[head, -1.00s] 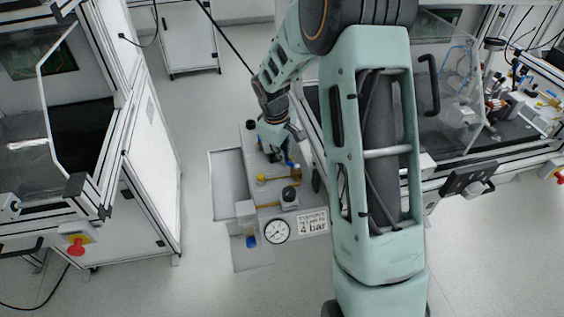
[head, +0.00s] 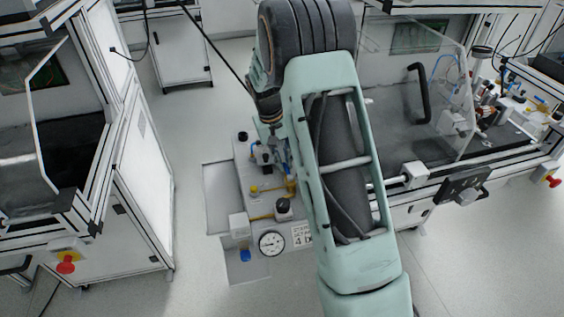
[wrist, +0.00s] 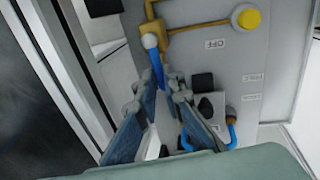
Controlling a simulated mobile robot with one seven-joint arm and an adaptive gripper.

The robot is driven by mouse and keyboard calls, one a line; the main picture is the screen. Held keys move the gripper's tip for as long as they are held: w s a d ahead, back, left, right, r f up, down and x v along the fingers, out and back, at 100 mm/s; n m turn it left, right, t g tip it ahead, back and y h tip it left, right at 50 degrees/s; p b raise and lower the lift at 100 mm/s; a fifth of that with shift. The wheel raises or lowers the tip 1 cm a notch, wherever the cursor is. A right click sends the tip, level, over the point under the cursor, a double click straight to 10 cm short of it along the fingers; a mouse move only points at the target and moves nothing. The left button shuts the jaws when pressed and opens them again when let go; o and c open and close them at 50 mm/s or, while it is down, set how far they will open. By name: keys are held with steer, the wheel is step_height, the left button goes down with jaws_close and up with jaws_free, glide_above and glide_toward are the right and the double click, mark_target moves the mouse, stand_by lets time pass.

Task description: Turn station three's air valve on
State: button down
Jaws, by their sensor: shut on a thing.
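The valve's blue lever (wrist: 157,68) shows in the wrist view, with a pale round pivot on the yellow pipe (wrist: 196,23). It points from the pivot down between the fingers of my gripper (wrist: 157,90), which are shut on it. A label reading OFF (wrist: 215,43) is on the grey panel right of the lever. In the head view my gripper (head: 279,158) is over the far part of the grey panel (head: 248,172); my arm hides much of the lever there.
A bar sign (head: 302,235) is partly covered by my arm. Framed machines stand left (head: 130,150) and right (head: 440,110). Open floor lies between the left machine and the panel.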

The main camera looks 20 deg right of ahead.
steer(key=shift+d+m, duration=0.1)
steer(key=shift+m, duration=0.2)
steer(key=c, duration=2)
jaws_free()
steer(key=r, duration=0.4)
steer(key=a+r, duration=0.1)
steer(key=r, duration=0.3)
steer(key=a+r, duration=0.1)
steer(key=r, duration=0.2)
steer(key=shift+a+r, duration=0.2)
steer(key=shift+r, duration=0.2)
